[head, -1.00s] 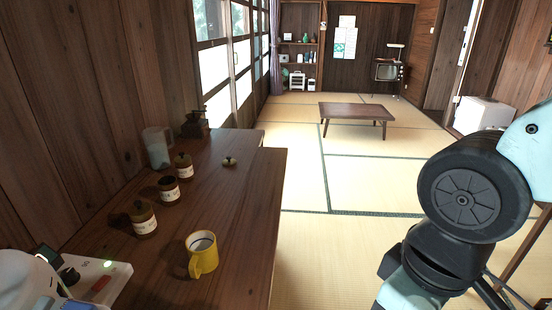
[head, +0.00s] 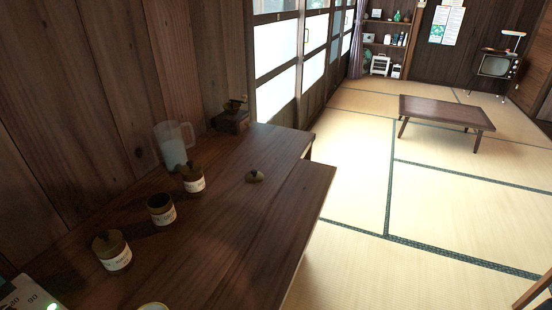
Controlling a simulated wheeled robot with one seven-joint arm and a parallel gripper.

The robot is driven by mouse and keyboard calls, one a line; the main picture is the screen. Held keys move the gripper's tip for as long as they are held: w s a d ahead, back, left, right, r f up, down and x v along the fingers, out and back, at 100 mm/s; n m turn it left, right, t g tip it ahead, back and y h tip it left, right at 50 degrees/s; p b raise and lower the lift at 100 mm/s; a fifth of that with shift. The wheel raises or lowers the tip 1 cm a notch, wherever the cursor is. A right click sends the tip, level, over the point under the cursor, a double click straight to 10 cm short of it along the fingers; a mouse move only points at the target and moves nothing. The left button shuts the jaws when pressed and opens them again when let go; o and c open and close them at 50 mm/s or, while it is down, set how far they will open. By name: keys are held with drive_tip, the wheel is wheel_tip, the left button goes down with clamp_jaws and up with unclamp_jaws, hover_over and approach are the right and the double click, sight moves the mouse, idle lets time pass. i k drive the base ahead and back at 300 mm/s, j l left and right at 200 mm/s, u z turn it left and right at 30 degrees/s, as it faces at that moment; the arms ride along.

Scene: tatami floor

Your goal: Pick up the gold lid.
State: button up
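A small gold lid (head: 255,176) with a knob lies by itself on the dark wooden counter (head: 235,222), near its right side. An open canister (head: 161,209) with a pale label stands to its left and shows a dark inside. A lidded canister (head: 193,178) stands between that one and the clear jug. Another lidded canister (head: 112,250) stands at the lower left. Nothing touches the gold lid. My gripper is not in this view.
A clear jug (head: 174,145) and a dark wooden grinder (head: 231,119) stand toward the back of the counter. A cup's rim (head: 153,306) shows at the bottom edge. A low table (head: 446,111) stands on the tatami, with open floor to the counter's right.

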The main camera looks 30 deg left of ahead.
sight(254, 177)
drive_tip(key=i, duration=1.9)
drive_tip(key=i+u, duration=0.1)
drive_tip(key=i, duration=0.45)
drive_tip(key=i+l+u, duration=0.15)
drive_tip(key=i, duration=0.35)
drive_tip(key=i+l+u, duration=0.1)
drive_tip(key=i, duration=0.4)
drive_tip(key=i+u, duration=0.1)
drive_tip(key=u, duration=4.45)
